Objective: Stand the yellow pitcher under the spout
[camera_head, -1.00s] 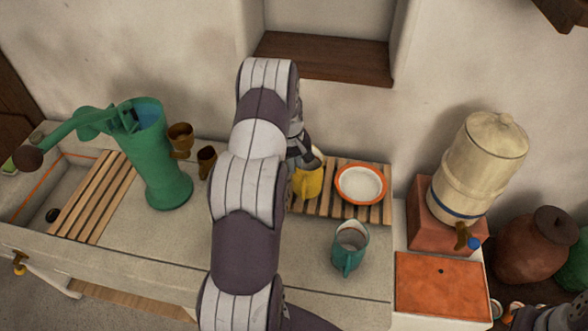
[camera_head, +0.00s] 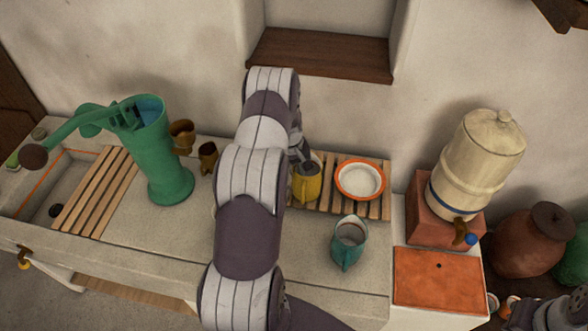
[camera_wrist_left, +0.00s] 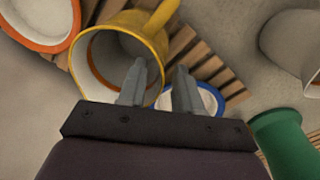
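The yellow pitcher (camera_head: 309,187) stands upright on the slatted wooden rack, partly hidden by my left arm. The left wrist view looks into its open mouth (camera_wrist_left: 92,52). My left gripper (camera_head: 300,158) is at the pitcher's rim. Its two fingers (camera_wrist_left: 160,85) are apart, one over the mouth and one outside the rim; I cannot tell whether either touches. A cream water crock (camera_head: 478,165) with a brown tap (camera_head: 460,234) stands at the right, above an orange tile (camera_head: 438,277). A green hand pump (camera_head: 160,160) stands at the left.
A red-rimmed white dish (camera_head: 360,180) sits beside the pitcher on the rack (camera_head: 325,203). A teal jug (camera_head: 348,245) stands on the counter in front. A small brown cup (camera_head: 208,157) is near the pump. The orange tile is clear.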

